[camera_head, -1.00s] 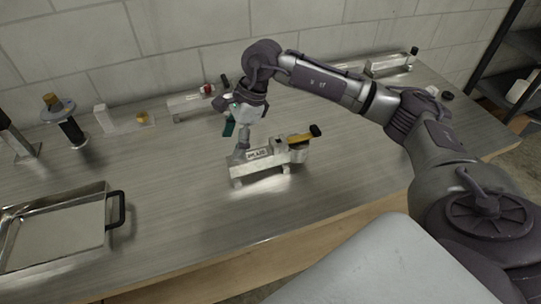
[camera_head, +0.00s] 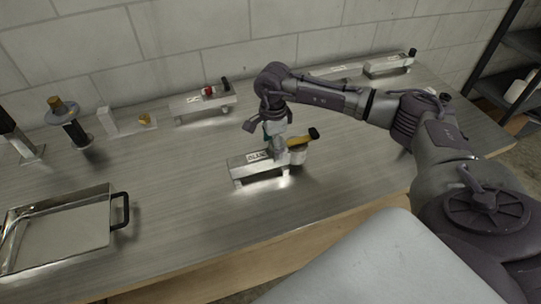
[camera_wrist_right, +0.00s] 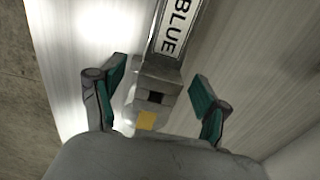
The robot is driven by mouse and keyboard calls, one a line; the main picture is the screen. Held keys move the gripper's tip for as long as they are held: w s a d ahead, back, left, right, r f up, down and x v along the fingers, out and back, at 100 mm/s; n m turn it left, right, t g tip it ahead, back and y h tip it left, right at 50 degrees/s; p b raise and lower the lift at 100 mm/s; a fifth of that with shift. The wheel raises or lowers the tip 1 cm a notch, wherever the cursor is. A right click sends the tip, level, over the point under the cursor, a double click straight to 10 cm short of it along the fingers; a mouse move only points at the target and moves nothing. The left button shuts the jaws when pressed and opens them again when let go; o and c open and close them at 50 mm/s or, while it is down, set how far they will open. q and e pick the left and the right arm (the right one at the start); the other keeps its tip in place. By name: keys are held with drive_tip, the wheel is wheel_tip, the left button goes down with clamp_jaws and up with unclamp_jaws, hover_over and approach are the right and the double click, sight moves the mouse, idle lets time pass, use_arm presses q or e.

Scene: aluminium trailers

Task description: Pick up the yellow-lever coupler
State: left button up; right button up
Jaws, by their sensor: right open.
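The yellow-lever coupler (camera_head: 245,170) stands on the workbench in the middle of the head view, a silver bar with a label and a yellow lever (camera_head: 300,141) with a black tip at its right end. My right gripper (camera_head: 273,146) is over the bar near the lever, hiding part of it. In the right wrist view, my right gripper (camera_wrist_right: 158,88) is open and empty, with green-padded fingers on either side of the coupler (camera_wrist_right: 157,76). The label there reads "BLUE". A small yellow patch shows near the palm. My left gripper is not in view.
A coupler with a red part (camera_head: 190,106) stands behind to the left, and another coupler (camera_head: 385,66) at the back right. A metal tray (camera_head: 116,247) with a black handle lies at the front left. The bench (camera_head: 170,190) between tray and coupler is clear.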

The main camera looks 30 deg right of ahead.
sight(270, 152)
drive_tip(key=f, duration=0.2)
drive_tip(key=f+p, duration=0.1)
drive_tip(key=f, duration=0.1)
drive_tip(key=shift+w+a, duration=0.1)
drive_tip(key=shift+a, duration=0.2)
clamp_jaws()
drive_tip(key=shift+w+r, duration=0.1)
